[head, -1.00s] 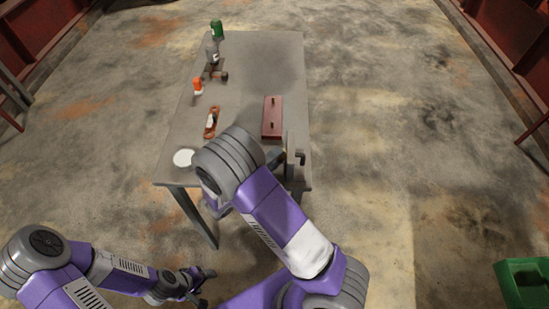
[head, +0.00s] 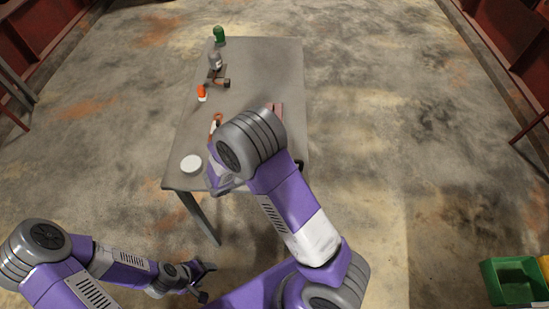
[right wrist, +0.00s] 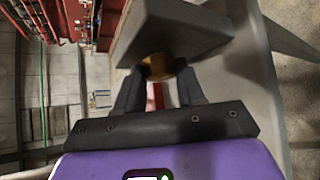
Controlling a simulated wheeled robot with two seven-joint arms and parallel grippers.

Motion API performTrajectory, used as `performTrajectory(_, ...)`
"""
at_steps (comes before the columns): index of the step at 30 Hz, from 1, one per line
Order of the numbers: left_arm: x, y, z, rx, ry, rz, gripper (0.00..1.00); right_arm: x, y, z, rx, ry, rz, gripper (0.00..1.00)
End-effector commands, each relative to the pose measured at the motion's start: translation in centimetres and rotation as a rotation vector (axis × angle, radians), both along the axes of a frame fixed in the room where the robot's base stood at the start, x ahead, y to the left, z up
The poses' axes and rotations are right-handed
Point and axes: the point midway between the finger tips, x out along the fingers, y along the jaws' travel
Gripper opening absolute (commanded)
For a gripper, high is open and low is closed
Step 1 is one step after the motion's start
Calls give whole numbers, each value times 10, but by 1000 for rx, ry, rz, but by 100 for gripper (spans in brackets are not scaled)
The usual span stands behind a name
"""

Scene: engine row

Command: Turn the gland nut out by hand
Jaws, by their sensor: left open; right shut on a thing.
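In the right wrist view my right gripper (right wrist: 159,84) is shut on a brass-coloured round piece, which looks like the gland nut (right wrist: 157,66). The piece sits against the underside of a dark grey block (right wrist: 172,32), which hides part of it. In the head view my right arm covers the right gripper, the nut and the near right part of the table. My left gripper (head: 206,281) is open and empty, low at the left, in front of the table and apart from it.
A green bin (head: 513,282) stands on the floor at lower right.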

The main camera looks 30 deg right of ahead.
Motion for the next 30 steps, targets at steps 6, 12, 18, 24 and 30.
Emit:
performTrajectory(6, 0, 0, 28, 0, 0, 0, 66, 2, -3, 8, 109, 175, -6, 8)
performTrajectory(12, 0, 0, 49, 0, 0, 0, 66, 4, -5, 9, 207, 337, -8, 8)
performTrajectory(18, 0, 0, 68, 0, 0, 0, 66, 6, -7, 10, 305, 499, -9, 8)
performTrajectory(24, 0, 0, 83, 0, 0, 0, 66, 9, -9, 10, 405, 661, -11, 8)
performTrajectory(30, 0, 0, 91, 0, 0, 0, 66, 12, -11, 8, 504, 825, -11, 8)
